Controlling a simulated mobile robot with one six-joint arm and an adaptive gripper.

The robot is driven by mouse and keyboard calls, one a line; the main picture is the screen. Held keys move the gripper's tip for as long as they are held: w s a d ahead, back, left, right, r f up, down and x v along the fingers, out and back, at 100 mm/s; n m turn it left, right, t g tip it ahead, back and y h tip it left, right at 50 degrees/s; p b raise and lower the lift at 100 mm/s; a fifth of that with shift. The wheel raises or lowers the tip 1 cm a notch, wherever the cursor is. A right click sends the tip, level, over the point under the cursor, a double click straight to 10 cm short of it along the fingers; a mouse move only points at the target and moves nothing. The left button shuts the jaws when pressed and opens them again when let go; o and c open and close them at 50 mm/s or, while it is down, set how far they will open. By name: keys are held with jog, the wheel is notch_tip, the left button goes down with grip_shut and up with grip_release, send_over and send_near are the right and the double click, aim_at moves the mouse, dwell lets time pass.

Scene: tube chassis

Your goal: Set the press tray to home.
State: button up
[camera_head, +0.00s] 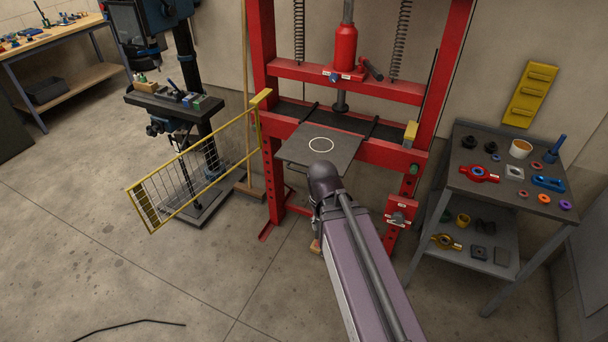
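The press tray (345,152) is a flat dark grey plate with a white ring marked on it. It juts out from the front of the red press (395,153), in front of the ram (340,102). Two dark rails (373,127) run back from it across the press bed. My arm reaches up from the bottom right, and its dark rounded joint overlaps the tray's front edge. I cannot tell whether the arm touches the tray. My gripper does not show; the arm may hide it.
A yellow mesh guard (197,165) stands swung out left of the press. A drill press (170,100) is behind it. A grey cart (505,185) with several small parts stands at the right. A red control box (401,211) is on the press's right leg. The left floor is mostly clear.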

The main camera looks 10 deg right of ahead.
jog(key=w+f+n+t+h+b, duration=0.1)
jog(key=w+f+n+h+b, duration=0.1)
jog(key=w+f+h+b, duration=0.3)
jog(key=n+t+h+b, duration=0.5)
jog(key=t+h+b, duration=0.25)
jog(key=b, duration=0.55)
send_near(305, 172)
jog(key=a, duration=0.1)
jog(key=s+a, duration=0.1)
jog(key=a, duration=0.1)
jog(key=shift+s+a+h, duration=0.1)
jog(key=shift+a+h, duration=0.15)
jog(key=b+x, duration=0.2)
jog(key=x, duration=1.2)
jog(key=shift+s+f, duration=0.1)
